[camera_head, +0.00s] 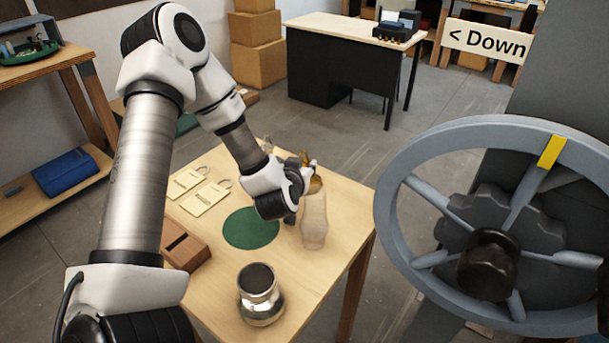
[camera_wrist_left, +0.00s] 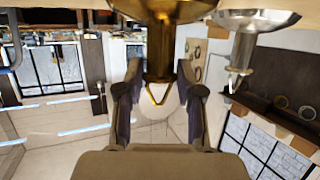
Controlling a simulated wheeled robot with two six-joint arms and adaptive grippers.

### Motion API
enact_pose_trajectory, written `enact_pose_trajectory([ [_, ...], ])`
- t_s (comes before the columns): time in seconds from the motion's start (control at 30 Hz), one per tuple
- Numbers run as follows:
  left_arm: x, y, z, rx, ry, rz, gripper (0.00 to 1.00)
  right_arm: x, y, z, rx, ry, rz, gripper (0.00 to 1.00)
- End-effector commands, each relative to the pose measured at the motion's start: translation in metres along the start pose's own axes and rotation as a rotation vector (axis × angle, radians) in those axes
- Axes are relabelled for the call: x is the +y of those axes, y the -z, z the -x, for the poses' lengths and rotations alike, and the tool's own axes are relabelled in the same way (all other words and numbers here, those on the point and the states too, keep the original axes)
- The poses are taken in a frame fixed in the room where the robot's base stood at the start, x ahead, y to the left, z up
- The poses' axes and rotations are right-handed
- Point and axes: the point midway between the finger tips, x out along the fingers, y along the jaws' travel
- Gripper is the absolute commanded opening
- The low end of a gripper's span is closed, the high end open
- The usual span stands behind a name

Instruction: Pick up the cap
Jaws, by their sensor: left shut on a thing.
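The cap (camera_wrist_left: 162,45) looks like a brass-coloured piece with a wide rim and a small wire loop at its tip. My left gripper (camera_wrist_left: 160,85) is shut on it, one finger on each side. In the head view my left gripper (camera_head: 298,186) is over the table's far right part, above and beside a pale translucent bottle-shaped thing (camera_head: 314,222). A brass-brown bit (camera_head: 315,184) shows at its fingers there, mostly hidden. A silver piece with a similar loop (camera_wrist_left: 245,42) shows beside the cap in the wrist view. My right gripper is not in view.
The wooden table (camera_head: 305,275) carries a green disc (camera_head: 251,228), a silver vase (camera_head: 260,295), a brown slotted box (camera_head: 184,246) and cream tags (camera_head: 205,198). A large grey handwheel (camera_head: 400,262) stands close on the right. The table's front right is clear.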

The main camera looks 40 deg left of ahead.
Motion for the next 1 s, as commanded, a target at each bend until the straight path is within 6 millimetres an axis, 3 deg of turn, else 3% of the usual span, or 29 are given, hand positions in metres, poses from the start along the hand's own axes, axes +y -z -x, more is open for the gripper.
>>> enact_pose_trajectory([
  [0.47, 0.000, 0.005, 0.003, -0.008, 0.000, 0.002, 0.00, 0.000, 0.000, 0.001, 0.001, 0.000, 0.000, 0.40],
  [0.8, 0.000, 0.071, 0.026, 0.000, -0.001, 0.004, 0.00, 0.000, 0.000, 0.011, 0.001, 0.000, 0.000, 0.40],
  [1.0, 0.000, 0.092, 0.034, -0.003, 0.000, 0.001, 0.00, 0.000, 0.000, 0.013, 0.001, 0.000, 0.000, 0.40],
])
